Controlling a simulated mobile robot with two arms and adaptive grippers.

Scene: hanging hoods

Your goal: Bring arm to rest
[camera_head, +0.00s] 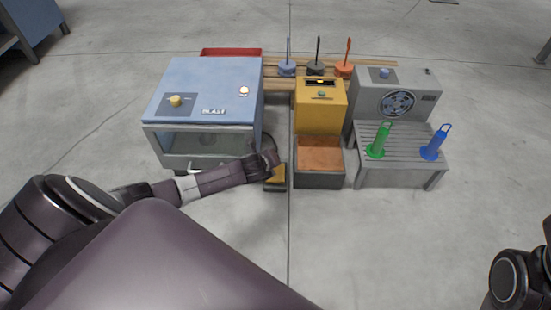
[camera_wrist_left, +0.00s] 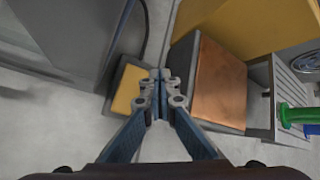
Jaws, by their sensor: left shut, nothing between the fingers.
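My left arm reaches in from the left in the head view. Its gripper (camera_head: 268,159) is in front of the blue blast cabinet (camera_head: 205,85), near its lower right corner. In the left wrist view the fingers (camera_wrist_left: 159,82) are together with nothing between them. They are over or beside a small yellow-topped pedal (camera_wrist_left: 128,90), which also shows in the head view (camera_head: 275,180); I cannot tell whether they touch it. Part of my right arm shows at the right edge of the head view, but its gripper does not show.
A yellow machine (camera_head: 320,105) with a brown-topped front stands right of the gripper. A grey slatted bench (camera_head: 400,175) bears a green piece (camera_head: 378,142) and a blue piece (camera_head: 435,143). A wooden rack (camera_head: 375,64) holds coloured pieces behind. The floor in front is clear.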

